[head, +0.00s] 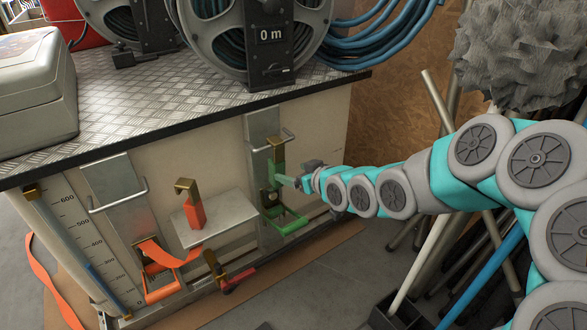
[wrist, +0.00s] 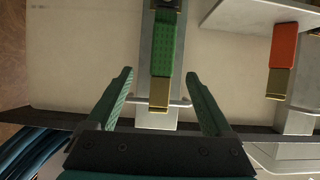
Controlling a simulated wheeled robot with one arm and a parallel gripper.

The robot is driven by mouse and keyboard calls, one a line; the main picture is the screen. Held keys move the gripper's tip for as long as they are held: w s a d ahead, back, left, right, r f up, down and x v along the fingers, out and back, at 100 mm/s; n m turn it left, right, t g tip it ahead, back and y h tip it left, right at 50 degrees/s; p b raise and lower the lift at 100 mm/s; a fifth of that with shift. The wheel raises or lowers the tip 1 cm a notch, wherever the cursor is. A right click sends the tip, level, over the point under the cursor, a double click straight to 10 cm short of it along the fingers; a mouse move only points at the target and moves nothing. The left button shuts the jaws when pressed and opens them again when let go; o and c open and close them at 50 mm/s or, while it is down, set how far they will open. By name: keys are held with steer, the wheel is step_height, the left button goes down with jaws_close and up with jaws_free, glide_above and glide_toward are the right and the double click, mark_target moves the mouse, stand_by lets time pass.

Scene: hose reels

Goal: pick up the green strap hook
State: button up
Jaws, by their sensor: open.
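In the wrist view my gripper (wrist: 159,74) is open, with one finger on each side of the hook and a visible gap to both. Whether the fingers reach the hook's depth is unclear.
A red hook with a brass end (head: 195,211) stands on a pale shelf (head: 228,222) to the left; the wrist view shows the red hook (wrist: 284,45) at the right. An orange strap (head: 163,254) hangs further left. The dark-edged tread-plate top (head: 165,95) overhangs above.

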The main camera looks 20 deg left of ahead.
mark_target(280, 167)
steer(key=shift+w+a+y, duration=0.3)
steer(key=shift+w+a, duration=0.25)
steer(key=shift+a, duration=0.1)
steer(key=shift+w+a, duration=0.15)
steer(key=shift+a, duration=0.1)
steer(key=shift+x, duration=3.2)
steer(key=shift+w+a+f, duration=0.1)
steer(key=shift+a+f, duration=0.05)
steer(key=shift+f, duration=0.1)
steer(key=shift+c, duration=0.3)
jaws_close()
